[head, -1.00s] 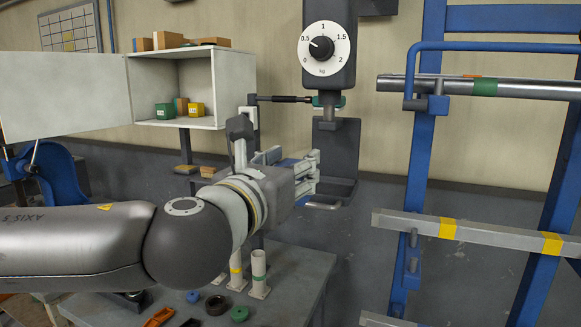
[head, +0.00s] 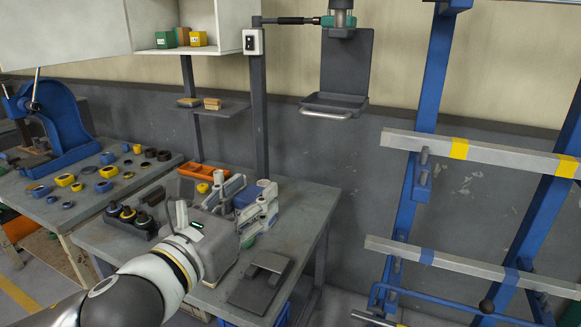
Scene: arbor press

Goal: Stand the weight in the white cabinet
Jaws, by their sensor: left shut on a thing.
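My left gripper (head: 246,200) is low over the middle bench, its pale fingers pointing away and to the right. It is shut on a blue thing (head: 246,194), apparently the weight, which shows only in part between the fingers. The white cabinet (head: 231,28) is at the top left, cut off by the frame's upper edge. Its door (head: 70,32) stands open to the left. A green block (head: 166,40), a brown block (head: 183,36) and a yellow block (head: 199,39) stand on its floor, with bare floor beside them. My right gripper is not in view.
The hanging scale's pan (head: 334,103) is empty, right of the cabinet. A small shelf (head: 215,110) is below the cabinet. The bench (head: 300,232) holds an orange tray (head: 203,171) and a grey plate (head: 262,281). A blue rack (head: 411,195) with rails stands at the right.

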